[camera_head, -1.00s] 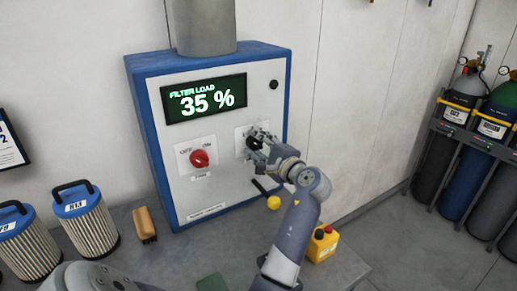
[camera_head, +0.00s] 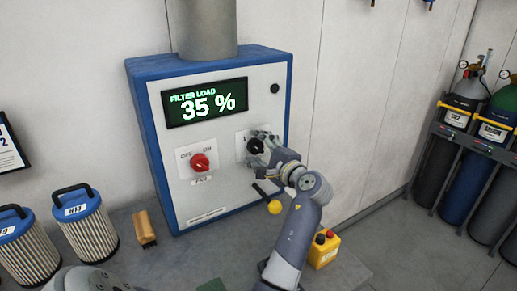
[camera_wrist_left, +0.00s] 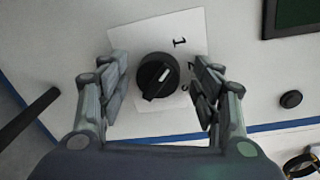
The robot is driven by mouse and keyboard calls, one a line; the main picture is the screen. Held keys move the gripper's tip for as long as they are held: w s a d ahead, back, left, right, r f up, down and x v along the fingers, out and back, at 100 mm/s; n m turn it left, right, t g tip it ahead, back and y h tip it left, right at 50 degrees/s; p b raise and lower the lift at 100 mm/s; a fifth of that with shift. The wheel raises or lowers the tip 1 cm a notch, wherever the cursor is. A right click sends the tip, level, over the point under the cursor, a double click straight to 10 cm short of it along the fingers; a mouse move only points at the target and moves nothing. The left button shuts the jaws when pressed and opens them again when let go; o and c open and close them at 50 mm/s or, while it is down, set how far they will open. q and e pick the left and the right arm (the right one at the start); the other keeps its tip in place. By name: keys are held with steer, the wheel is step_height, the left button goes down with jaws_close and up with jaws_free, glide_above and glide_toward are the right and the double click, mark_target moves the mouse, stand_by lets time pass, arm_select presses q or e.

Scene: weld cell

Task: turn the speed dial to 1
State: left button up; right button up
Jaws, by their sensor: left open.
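The speed dial (camera_head: 255,146) is a black round knob on a white plate, on the front of the blue-edged control box. In the left wrist view the dial (camera_wrist_left: 157,80) shows a white pointer line, with a "1" printed beside it on the plate; another mark is partly hidden by a finger. My left gripper (camera_head: 264,150) is at the dial. In the left wrist view its open fingers (camera_wrist_left: 161,82) stand on either side of the dial, with visible gaps. My right gripper is not in view.
A red OFF/ON switch (camera_head: 200,162) sits left of the dial, below the display (camera_head: 205,102) reading 35 %. A black lever with a yellow knob (camera_head: 274,207) is below. A yellow button box (camera_head: 323,248), a brush (camera_head: 144,228) and filters (camera_head: 88,226) stand on the bench.

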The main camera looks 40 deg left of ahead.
arm_select(q)
steer(key=v, duration=0.7)
steer(key=shift+d, duration=0.15)
